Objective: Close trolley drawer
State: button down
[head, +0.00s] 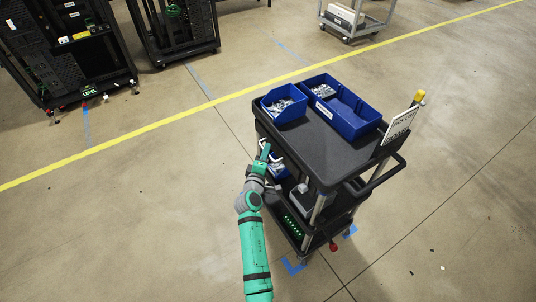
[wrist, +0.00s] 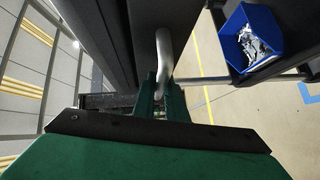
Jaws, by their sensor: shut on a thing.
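The black trolley (head: 325,153) stands right of centre in the head view. My gripper (head: 264,153) is at its left side, just below the top shelf. In the wrist view, my gripper's green fingers (wrist: 160,92) are shut on a curved metal handle (wrist: 164,50). Dark panels (wrist: 103,38) of the trolley are close beside the handle. The drawer's front and how far out it is cannot be made out; the arm and the trolley top hide that side in the head view.
Blue bins (head: 283,113) with small parts stand on the trolley top. A blue bin also shows in the wrist view (wrist: 232,23). A push bar (head: 380,177) is at the trolley's right end. Black racks (head: 85,70) stand at the upper left. The floor left of the trolley is clear.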

jog(key=c, duration=2.1)
grip_release()
jog(key=shift+d, duration=0.15)
jog(key=shift+s, duration=0.1)
jog(key=v, duration=1)
jog(key=shift+s, duration=0.35)
